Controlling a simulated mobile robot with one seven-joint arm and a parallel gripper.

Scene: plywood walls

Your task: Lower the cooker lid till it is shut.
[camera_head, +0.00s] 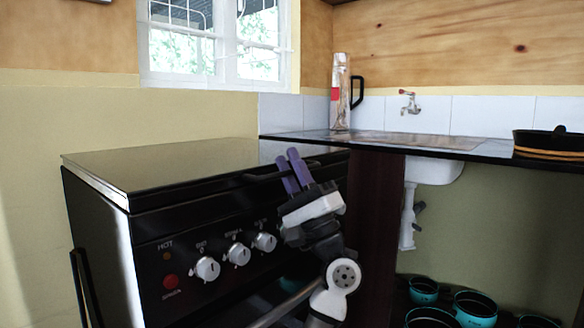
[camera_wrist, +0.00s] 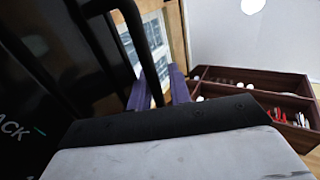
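The cooker (camera_head: 200,235) is black and stands at the left in the head view. Its lid (camera_head: 165,165) lies flat, or very nearly so, over the top; I cannot tell whether a thin gap is left beneath it. A dark bar handle (camera_head: 262,177) runs along the front edge. My gripper (camera_head: 293,160) is at the right part of this bar, its purple fingers pointing up and apart. In the wrist view, the fingers (camera_wrist: 160,80) are also apart, with a black bar (camera_wrist: 143,45) running down toward the space between them. Contact with the bar is unclear.
Knobs (camera_head: 236,254) line the cooker front below my gripper. A dark counter (camera_head: 400,144) with a bottle (camera_head: 340,90) and a black pan (camera_head: 550,140) adjoins on the right. Teal pots (camera_head: 474,306) stand beneath. The wrist view shows a wooden compartmented drawer or shelf (camera_wrist: 235,88).

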